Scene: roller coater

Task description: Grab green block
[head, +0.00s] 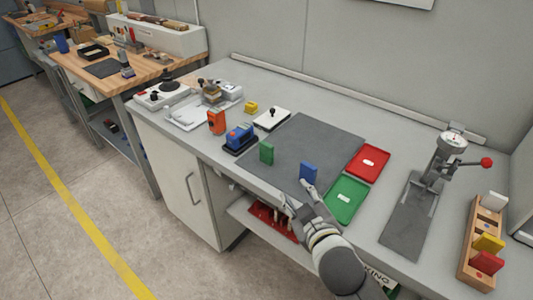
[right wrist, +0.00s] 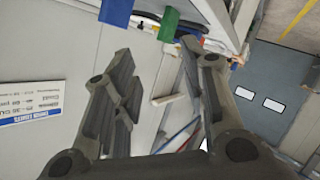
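The green block (head: 266,152) stands upright on the left front part of the dark grey mat (head: 318,136). It also shows at the top of the right wrist view (right wrist: 169,23), beyond the fingertips. My right gripper (head: 295,199) is at the front edge of the bench, to the right of and nearer than the green block. In the right wrist view its fingers (right wrist: 156,85) are apart with nothing between them. A blue block (head: 308,172) stands on the mat close to the right gripper; it also shows in the right wrist view (right wrist: 116,11). My left gripper is not in view.
A green tray (head: 346,200) and a red tray (head: 368,163) lie right of the mat. A blue device (head: 240,138) and an orange device (head: 216,122) stand left of the green block. A press with a red knob (head: 432,180) and a wooden rack (head: 470,250) stand at right.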

